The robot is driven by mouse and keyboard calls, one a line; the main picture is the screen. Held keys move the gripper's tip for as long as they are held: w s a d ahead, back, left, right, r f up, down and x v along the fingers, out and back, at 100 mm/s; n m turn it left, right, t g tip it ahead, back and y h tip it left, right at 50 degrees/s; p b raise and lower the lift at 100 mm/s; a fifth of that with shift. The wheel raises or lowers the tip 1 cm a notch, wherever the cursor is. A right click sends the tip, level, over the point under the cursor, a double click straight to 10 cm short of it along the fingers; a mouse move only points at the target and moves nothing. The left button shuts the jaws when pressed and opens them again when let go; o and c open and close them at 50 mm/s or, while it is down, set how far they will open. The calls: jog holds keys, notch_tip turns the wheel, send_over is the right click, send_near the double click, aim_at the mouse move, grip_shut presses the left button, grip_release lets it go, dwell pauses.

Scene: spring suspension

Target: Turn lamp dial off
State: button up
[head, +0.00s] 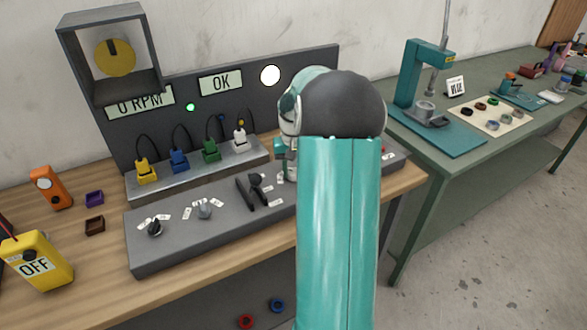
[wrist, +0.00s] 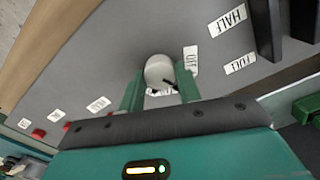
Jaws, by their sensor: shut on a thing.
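The dial (wrist: 159,67) is a pale round knob on the grey control panel in the wrist view. My gripper (wrist: 160,75) has its two green fingers on either side of it, shut on it. A dark pointer mark shows on the knob's lower right side. A label reading OFF (wrist: 190,59) lies just right of the knob, and another label is partly hidden between the fingers. In the head view my arm covers the dial and most of my gripper. A round white lamp (head: 270,75) looks bright on the upright back panel.
Black levers (head: 246,190) stand beside the dial, with labels HALF (wrist: 227,20) and FULL (wrist: 240,64). Several red buttons (wrist: 38,133) are on the other side. Two more knobs (head: 204,208) and coloured plugs (head: 179,161) are further left. A green workbench (head: 435,180) stands at right.

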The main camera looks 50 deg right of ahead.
aim_at(293, 172)
jog(key=n, duration=0.8)
jog(key=shift+n, duration=0.3)
dwell(0.5)
jog(key=o, duration=1)
jog(key=shift+c, duration=0.2)
jog(key=shift+r, duration=0.1)
notch_tip(293, 172, up, 14)
